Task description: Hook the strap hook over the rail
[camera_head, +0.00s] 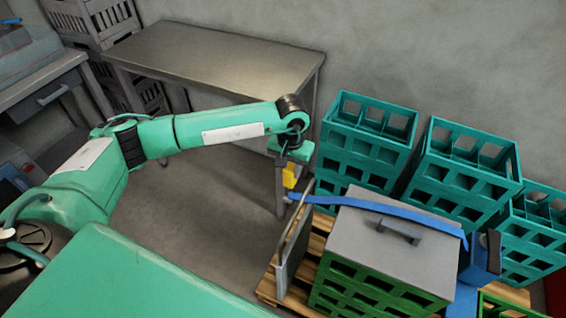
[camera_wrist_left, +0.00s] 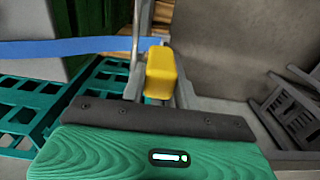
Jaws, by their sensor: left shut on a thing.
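My left gripper (camera_head: 287,166) is shut on the yellow block (camera_head: 289,177) at the end of the blue strap (camera_head: 380,206). The yellow block is between the grey fingers in the left wrist view (camera_wrist_left: 161,74). The hook itself is too small or hidden to make out. The strap runs from just below the gripper across the grey lid (camera_head: 395,248) to the right side; it also shows in the left wrist view (camera_wrist_left: 75,48). A grey upright frame (camera_head: 293,245), perhaps bearing the rail, stands just below the gripper. I cannot tell whether the hook touches it. My right gripper is out of view.
The lid, with a dark handle (camera_head: 398,232), covers green crates (camera_head: 365,290) on a wooden pallet (camera_head: 268,284). Teal crates (camera_head: 368,140) stand behind along the wall. A steel table (camera_head: 215,55) stands at the back left. The floor left of the pallet is clear.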

